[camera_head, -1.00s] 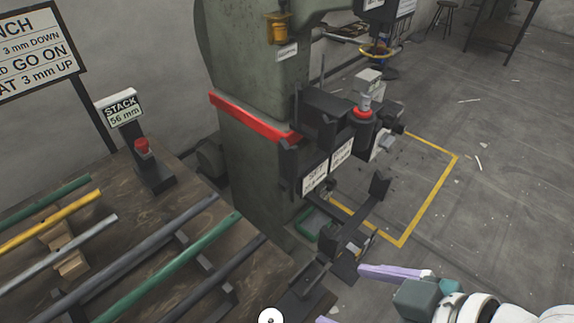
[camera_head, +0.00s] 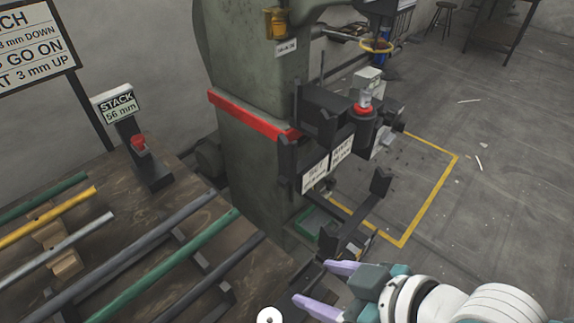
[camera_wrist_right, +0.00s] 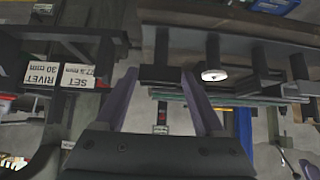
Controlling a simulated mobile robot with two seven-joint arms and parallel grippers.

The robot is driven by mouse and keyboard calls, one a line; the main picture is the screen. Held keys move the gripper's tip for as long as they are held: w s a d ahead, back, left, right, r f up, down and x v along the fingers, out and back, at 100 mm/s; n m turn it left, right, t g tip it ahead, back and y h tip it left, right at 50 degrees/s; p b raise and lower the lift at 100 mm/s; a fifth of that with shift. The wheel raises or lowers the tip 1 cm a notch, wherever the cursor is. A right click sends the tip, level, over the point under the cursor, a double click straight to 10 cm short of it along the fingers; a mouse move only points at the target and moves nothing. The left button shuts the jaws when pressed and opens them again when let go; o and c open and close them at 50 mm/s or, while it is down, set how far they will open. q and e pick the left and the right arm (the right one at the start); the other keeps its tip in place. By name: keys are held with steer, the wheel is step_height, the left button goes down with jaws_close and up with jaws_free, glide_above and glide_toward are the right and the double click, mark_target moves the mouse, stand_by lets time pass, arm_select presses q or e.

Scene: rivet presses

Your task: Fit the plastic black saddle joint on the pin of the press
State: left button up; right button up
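The press (camera_head: 245,150) is a tall grey-green column with a red band. Its black head carries a cylinder with a red ring (camera_head: 363,110) and white labels (camera_head: 328,165). Below it a dark arm with an upright bracket (camera_head: 380,183) sticks out. I cannot single out the pin or the black saddle joint among these dark parts. My right gripper (camera_head: 318,284) has two purple fingers, spread apart, low in front of the press. In the right wrist view the fingers (camera_wrist_right: 160,82) stand apart with a dark block (camera_wrist_right: 160,75) beyond or between them; contact cannot be told. My left gripper is not in view.
A wooden bench (camera_head: 110,245) at left holds several coloured bars. A stand with a red button (camera_head: 138,143) and a "STACK 56 mm" sign (camera_head: 118,103) is at its back. A yellow line (camera_head: 428,205) marks open floor at right. A green tray (camera_head: 308,222) sits at the press base.

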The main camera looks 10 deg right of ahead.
steer(key=c, duration=0.9)
steer(key=shift+r, duration=0.1)
